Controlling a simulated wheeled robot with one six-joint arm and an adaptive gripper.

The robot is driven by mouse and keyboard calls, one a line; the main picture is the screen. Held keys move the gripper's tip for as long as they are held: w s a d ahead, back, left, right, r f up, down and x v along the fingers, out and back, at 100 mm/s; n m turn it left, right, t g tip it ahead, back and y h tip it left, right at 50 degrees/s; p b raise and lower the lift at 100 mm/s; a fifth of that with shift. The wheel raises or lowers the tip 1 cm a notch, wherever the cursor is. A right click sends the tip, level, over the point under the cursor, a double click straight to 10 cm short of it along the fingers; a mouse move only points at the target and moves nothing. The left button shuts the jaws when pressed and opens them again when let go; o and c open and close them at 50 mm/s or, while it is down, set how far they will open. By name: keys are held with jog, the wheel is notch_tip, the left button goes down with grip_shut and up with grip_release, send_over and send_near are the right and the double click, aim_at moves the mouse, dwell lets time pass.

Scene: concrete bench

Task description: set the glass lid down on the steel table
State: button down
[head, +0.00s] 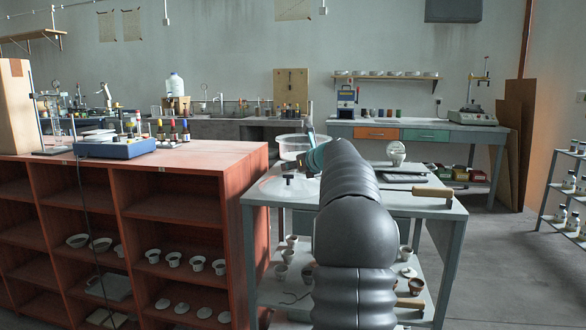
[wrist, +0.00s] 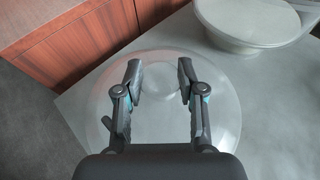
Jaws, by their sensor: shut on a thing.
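The glass lid (wrist: 225,125) is a clear round disc beneath my gripper in the wrist view, over the steel table (wrist: 285,110) close to its edge. My gripper (wrist: 160,82) is shut on the lid, with its two fingers on either side of the lid's middle. In the head view the lid (head: 272,187) shows faintly at the table's left end, partly hidden by my arm. I cannot tell whether its rim touches the tabletop.
A wooden-handled tool (head: 432,192) and a flat grey item (head: 402,178) lie on the table's right side. The red-brown cabinet (head: 200,160) adjoins the table's left edge.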

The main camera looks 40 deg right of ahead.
jog(key=c, duration=0.7)
grip_release()
jog(key=shift+f, duration=0.1)
